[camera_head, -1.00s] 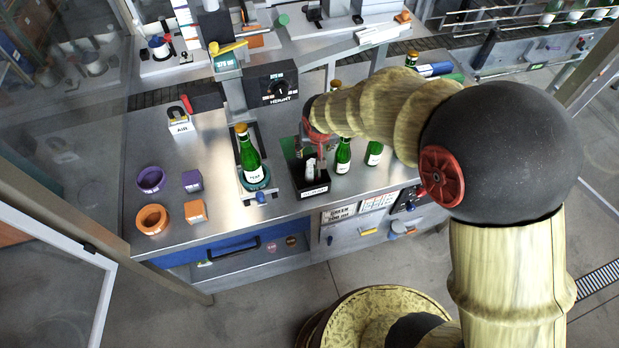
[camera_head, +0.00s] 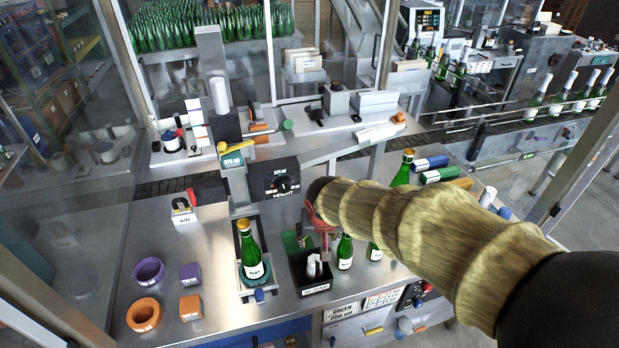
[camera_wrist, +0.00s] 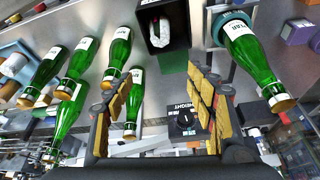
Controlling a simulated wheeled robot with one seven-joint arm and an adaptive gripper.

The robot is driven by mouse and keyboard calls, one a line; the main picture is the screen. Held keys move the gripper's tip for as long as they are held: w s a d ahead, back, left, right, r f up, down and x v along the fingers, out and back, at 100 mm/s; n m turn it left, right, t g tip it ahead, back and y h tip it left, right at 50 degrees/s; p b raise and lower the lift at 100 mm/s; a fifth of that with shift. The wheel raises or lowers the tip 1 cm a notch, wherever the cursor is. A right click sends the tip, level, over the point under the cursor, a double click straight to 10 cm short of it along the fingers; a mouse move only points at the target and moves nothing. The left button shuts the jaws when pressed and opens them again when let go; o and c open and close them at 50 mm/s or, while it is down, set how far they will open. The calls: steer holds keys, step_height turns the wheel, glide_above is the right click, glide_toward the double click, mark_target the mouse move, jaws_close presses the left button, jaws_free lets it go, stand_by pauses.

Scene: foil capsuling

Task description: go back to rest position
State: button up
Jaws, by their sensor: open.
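My gripper (camera_head: 322,219) is over the steel bench, above the black scrap box (camera_head: 315,285). In the wrist view my gripper (camera_wrist: 155,88) has its two padded fingers spread wide apart, with nothing held between them. The scrap box, with pale scraps inside, also shows in the wrist view (camera_wrist: 150,42), beyond the fingertips.
A purple ring (camera_head: 148,271), an orange ring (camera_head: 144,315), a purple block (camera_head: 190,274) and an orange block (camera_head: 190,308) lie on the bench's left. An AIR-labelled padlock-shaped item (camera_head: 184,213) stands behind them. Coloured rolls (camera_head: 432,164) lie at the back right.

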steer(key=s+d+f+b, duration=0.1)
steer(key=s+d+b, duration=0.7)
steer(key=s, duration=0.3)
steer(key=s+d+f+m+t+b, duration=0.1)
steer(key=s+d+b, duration=0.7)
steer(key=s, duration=0.4)
steer(key=shift+f+b, duration=0.2)
steer(key=shift+b, duration=0.3)
steer(key=shift+s, duration=0.15)
